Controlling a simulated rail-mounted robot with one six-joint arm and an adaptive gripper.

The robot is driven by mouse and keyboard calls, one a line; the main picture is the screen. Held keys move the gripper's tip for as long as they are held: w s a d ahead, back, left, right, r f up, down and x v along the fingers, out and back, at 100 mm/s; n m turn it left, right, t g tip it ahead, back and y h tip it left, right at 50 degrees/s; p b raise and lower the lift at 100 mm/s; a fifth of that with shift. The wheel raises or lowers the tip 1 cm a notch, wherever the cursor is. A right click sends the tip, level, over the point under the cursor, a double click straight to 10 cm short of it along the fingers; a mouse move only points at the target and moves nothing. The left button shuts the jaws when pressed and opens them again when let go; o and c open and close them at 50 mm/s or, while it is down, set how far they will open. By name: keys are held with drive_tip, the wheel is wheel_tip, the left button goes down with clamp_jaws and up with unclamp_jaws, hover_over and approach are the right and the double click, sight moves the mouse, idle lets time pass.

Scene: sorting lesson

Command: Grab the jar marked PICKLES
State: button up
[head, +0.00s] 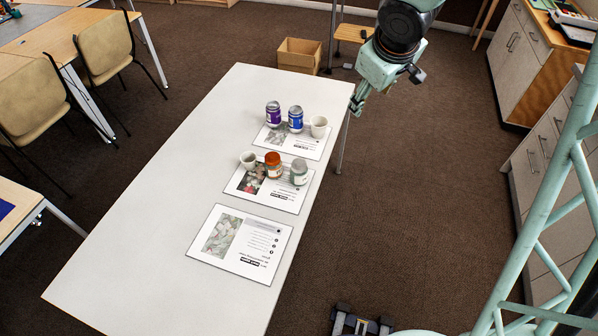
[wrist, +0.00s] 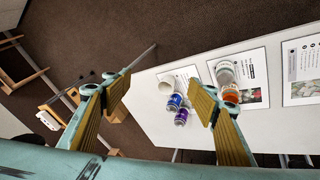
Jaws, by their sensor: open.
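No label that I can read as PICKLES shows; the print is too small. On the middle mat (head: 240,194) stand an orange-red jar (head: 273,165) and a pale grey jar (head: 299,172) with a light lid. They also show in the wrist view, the orange jar (wrist: 231,94) partly behind my right finger and the grey jar (wrist: 224,72) beside it. A purple can (head: 273,112) and a blue can (head: 295,119) stand on the far mat (head: 305,150). My gripper (wrist: 160,84) is open and empty, beyond the table's far right corner, apart from all containers.
The near mat (head: 245,262) is empty. The white table (head: 150,215) is clear on its left side. A cardboard box (head: 298,56) sits on the floor behind.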

drive_tip(key=w+a+f+n+g+y+p, duration=0.1)
drive_tip(key=w+a+f+n+y, duration=0.1)
drive_tip(key=a+f, duration=0.75)
drive_tip(key=n+g+y+p, duration=0.1)
drive_tip(key=n+g+y, duration=0.1)
approach(304, 166)
drive_tip(key=w, duration=0.1)
drive_tip(key=shift+s+a+f+n+g, duration=0.1)
drive_tip(key=shift+a+f+n+g, duration=0.05)
drive_tip(key=shift+f, duration=0.25)
drive_tip(key=shift+s+a+f+n+g, duration=0.1)
drive_tip(key=shift+f+n+g, duration=0.05)
drive_tip(key=shift+f, duration=0.25)
drive_tip(key=shift+b+x, duration=1.55)
drive_tip(key=shift+x, duration=2.75)
drive_tip(key=shift+a+f, duration=0.1)
drive_tip(key=shift+b+x, duration=1.05)
drive_tip(key=shift+x, duration=1.45)
drive_tip(key=shift+w, duration=0.1)
drive_tip(key=shift+c, duration=0.7)
